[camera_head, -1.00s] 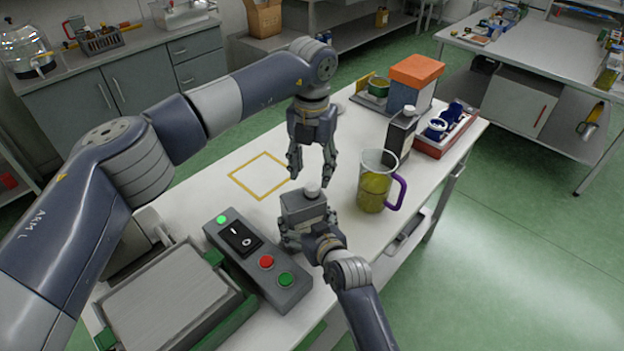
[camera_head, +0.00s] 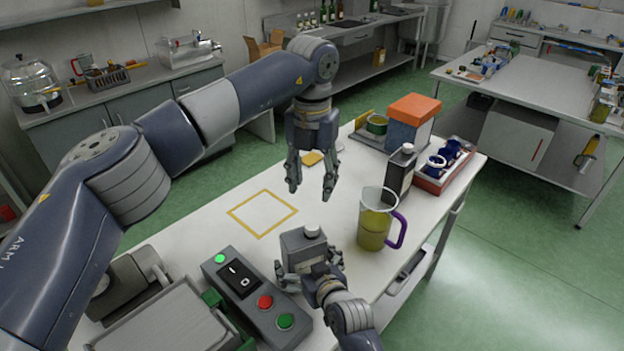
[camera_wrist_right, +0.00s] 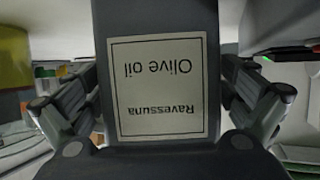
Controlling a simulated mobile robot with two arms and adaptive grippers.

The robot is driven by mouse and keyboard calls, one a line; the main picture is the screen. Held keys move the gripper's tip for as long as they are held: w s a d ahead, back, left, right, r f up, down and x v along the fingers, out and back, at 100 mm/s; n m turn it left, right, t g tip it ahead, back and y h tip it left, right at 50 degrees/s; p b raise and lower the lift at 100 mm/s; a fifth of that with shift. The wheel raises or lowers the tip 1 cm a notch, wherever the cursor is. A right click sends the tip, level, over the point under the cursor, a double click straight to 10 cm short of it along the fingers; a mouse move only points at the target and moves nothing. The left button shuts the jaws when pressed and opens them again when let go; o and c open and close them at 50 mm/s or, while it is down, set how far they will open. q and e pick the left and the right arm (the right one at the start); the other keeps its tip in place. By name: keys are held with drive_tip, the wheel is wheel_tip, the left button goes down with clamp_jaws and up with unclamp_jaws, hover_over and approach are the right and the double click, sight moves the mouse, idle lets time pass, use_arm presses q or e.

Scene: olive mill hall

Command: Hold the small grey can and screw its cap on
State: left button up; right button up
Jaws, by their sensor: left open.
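The small grey can (camera_head: 297,243) stands upright at the front of the white table, a little above or on its top; I cannot tell which. A white cap (camera_head: 312,230) sits on top of it; how tight it is does not show. My right gripper (camera_head: 309,266) is shut on the can, with a finger on each side. In the right wrist view the can's label (camera_wrist_right: 163,88) reads "Ravessuna Olive oil", upside down, between the fingers. My left gripper (camera_head: 311,192) is open and empty, pointing down, above and apart from the cap.
A jug of yellow-green oil (camera_head: 375,225) with a purple handle stands right of the can. A dark bottle (camera_head: 399,174) and a red tray (camera_head: 436,184) are behind it. A switch box (camera_head: 255,290) lies front left. A yellow-outlined square (camera_head: 262,213) on the table is empty.

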drive_tip(key=shift+r, duration=0.1)
drive_tip(key=v, duration=1.2)
drive_tip(key=shift+d, duration=0.1)
idle(0.3)
